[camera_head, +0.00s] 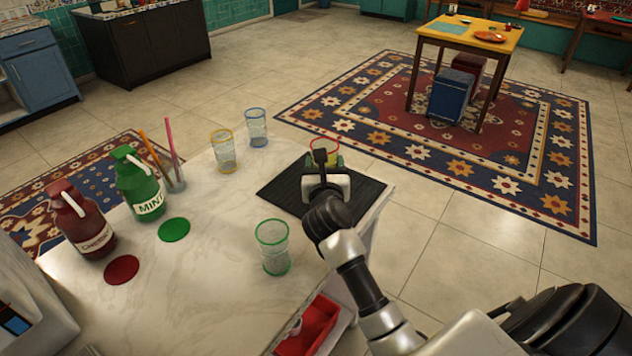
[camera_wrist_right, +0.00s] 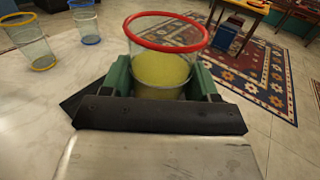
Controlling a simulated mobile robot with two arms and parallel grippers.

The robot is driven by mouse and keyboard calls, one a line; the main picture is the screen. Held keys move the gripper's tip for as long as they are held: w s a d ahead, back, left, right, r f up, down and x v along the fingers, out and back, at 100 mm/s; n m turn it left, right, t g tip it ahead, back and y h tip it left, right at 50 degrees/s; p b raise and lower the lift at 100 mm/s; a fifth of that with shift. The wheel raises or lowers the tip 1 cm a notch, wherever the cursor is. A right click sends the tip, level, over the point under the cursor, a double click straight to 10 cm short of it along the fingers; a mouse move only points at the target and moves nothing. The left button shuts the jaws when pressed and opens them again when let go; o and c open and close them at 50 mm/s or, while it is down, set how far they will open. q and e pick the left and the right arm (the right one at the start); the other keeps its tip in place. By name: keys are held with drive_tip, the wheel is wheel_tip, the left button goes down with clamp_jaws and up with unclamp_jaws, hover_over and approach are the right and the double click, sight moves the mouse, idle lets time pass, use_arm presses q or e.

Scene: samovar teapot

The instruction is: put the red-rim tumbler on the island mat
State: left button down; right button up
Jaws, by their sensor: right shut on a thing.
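The red-rim tumbler (camera_wrist_right: 165,70) is clear, with yellow contents low in it, and looks upright. In the right wrist view it sits between the green fingers of my right gripper (camera_wrist_right: 162,88), which is shut on it. In the head view the tumbler (camera_head: 323,146) is mostly hidden behind my right gripper (camera_head: 324,161). The black island mat (camera_head: 280,192) lies at the island's far right corner. The gripper and tumbler are over its far right part; I cannot tell whether the tumbler's base touches it. My left gripper is not in view.
A green-rim tumbler (camera_head: 273,246) stands in front of the mat; yellow-rim (camera_head: 223,150) and blue-rim (camera_head: 256,127) tumblers stand behind its left side. Green (camera_head: 140,185) and red (camera_head: 78,220) bottles are at left. A red tray (camera_head: 308,328) is at the front edge.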

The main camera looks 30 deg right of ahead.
sight(315, 165)
drive_tip(key=w+f, duration=0.2)
drive_tip(key=w, duration=0.1)
drive_tip(key=shift+w+a, duration=0.1)
drive_tip(key=shift+a, duration=0.1)
drive_tip(key=shift+f+b, duration=0.8)
drive_tip(key=shift+f, duration=1.15)
drive_tip(key=shift+f, duration=0.25)
drive_tip(key=o, duration=0.9)
drive_tip(key=shift+r, duration=0.1)
